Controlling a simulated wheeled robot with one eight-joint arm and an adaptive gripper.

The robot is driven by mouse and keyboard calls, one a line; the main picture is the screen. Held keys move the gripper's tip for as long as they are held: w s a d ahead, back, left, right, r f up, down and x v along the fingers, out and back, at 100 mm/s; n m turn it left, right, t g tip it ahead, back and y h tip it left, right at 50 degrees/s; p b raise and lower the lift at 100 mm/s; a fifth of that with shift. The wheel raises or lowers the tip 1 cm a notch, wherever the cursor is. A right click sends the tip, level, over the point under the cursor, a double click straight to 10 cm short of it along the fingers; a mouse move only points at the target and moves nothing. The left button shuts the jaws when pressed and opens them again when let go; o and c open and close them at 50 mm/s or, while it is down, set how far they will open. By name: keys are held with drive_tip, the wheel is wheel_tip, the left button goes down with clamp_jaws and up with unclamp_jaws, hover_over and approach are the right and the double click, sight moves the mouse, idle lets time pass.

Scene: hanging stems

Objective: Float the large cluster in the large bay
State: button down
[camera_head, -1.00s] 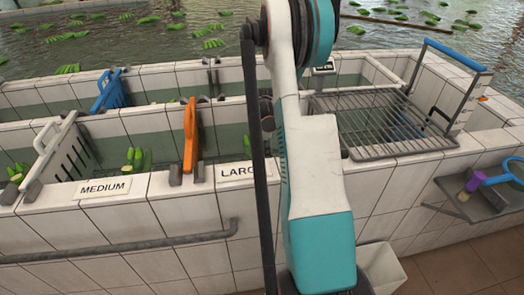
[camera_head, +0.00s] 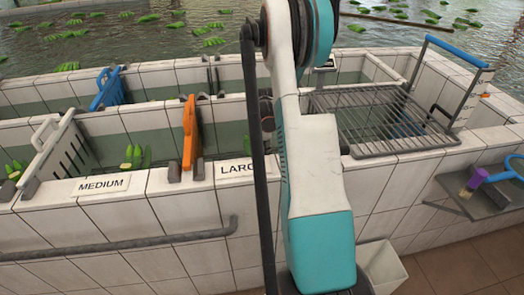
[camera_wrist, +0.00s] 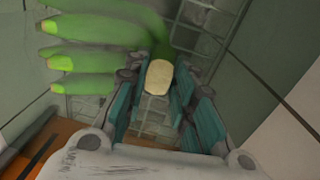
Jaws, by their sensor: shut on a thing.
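The large cluster (camera_wrist: 95,60) of green bananas shows at the upper left of the wrist view, its fingers pointing left. My gripper (camera_wrist: 160,75) is shut on its crown, whose pale cut end faces the camera between the jaws. The large bay (camera_head: 228,143), behind the LARGE label (camera_head: 236,169), holds greenish water. My arm hides much of that bay in the head view, along with the gripper and cluster. I cannot tell whether the cluster touches the water.
An orange divider (camera_head: 190,138) borders the large bay on the left and shows at the wrist view's lower left (camera_wrist: 45,140). The medium bay beyond it holds green bananas (camera_head: 132,156). A wire rack (camera_head: 380,120) lies right of my arm. Tiled walls enclose the bays.

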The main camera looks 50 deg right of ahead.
drive_tip(key=shift+f, duration=0.15)
drive_tip(key=c, duration=1.3)
unclamp_jaws()
drive_tip(key=r+p, duration=0.3)
drive_tip(key=r, duration=0.6)
drive_tip(key=r+p, duration=0.4)
drive_tip(key=r, duration=0.6)
drive_tip(key=r+p, duration=0.4)
drive_tip(key=r, duration=0.6)
drive_tip(key=shift+s+a+r, duration=0.25)
drive_tip(key=shift+s+a, duration=0.05)
drive_tip(key=shift+a, duration=0.1)
